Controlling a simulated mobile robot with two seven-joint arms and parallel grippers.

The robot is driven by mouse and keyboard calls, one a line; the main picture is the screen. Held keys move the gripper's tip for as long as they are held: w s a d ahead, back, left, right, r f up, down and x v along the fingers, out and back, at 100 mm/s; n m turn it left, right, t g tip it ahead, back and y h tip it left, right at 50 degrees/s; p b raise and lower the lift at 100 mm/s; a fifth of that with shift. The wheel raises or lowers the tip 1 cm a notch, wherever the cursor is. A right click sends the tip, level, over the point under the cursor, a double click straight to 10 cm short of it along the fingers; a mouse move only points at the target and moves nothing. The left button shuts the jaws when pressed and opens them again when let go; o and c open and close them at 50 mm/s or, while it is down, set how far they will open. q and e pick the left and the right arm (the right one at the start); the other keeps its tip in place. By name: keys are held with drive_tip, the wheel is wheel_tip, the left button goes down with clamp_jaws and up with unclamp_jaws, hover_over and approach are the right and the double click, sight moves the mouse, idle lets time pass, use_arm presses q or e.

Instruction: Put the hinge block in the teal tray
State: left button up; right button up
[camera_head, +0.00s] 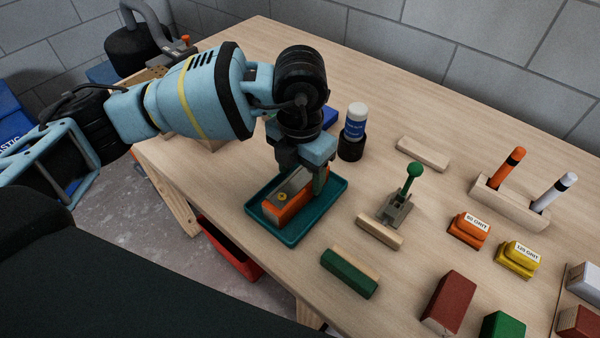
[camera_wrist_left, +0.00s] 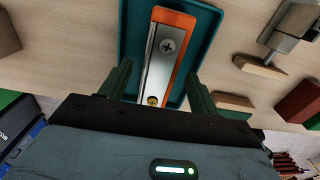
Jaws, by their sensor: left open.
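The hinge block is an orange block with a metal plate and screws on top (camera_head: 284,209). My left gripper (camera_head: 308,178) is open over the far end of the block, pointing down, and hides that end in the head view. In the left wrist view the block (camera_wrist_left: 166,48) runs lengthwise between the two spread fingers (camera_wrist_left: 158,88), with a gap on each side. The tray (camera_wrist_left: 131,30) shows around it. I cannot tell whether the block touches the tray floor. My right gripper is not in view.
Orange (camera_head: 468,230) and yellow (camera_head: 517,260) grit blocks lie farther right. A blue-labelled bottle (camera_head: 355,122) stands behind, close to the gripper.

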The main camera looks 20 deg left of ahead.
sight(300, 181)
use_arm(q)
wheel_tip(300, 181, up, 11)
idle(0.3)
